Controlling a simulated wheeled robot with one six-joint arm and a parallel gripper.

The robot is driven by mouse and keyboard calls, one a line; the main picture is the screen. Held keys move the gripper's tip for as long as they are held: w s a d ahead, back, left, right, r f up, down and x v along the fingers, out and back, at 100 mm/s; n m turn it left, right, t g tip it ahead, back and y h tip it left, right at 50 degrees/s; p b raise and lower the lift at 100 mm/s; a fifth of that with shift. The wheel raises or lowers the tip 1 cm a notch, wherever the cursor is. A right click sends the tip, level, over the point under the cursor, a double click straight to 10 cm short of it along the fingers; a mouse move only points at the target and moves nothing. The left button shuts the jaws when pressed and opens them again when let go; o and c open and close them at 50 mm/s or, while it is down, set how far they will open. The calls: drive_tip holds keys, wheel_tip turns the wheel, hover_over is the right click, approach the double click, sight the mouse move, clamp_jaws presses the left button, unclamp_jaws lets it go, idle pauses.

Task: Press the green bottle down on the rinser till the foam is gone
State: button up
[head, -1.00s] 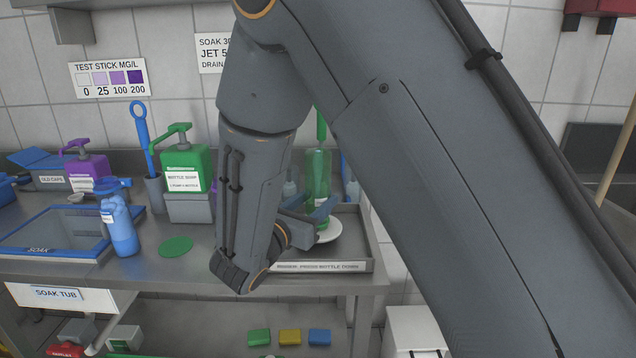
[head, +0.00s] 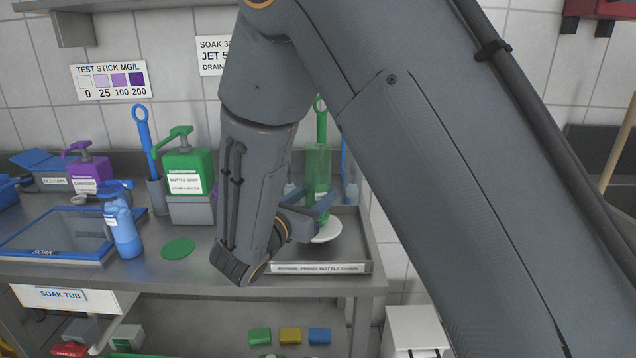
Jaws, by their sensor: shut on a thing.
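The green bottle (head: 318,165) is translucent and stands upright in line above the rinser, just right of my forearm. Foam inside the bottle cannot be made out.
My own arm covers much of the right side.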

sight(311, 171)
drive_tip(key=shift+r+p, duration=1.1)
drive_tip(key=shift+r, duration=0.75)
drive_tip(key=shift+r+p, duration=0.95)
drive_tip(key=shift+r, duration=0.55)
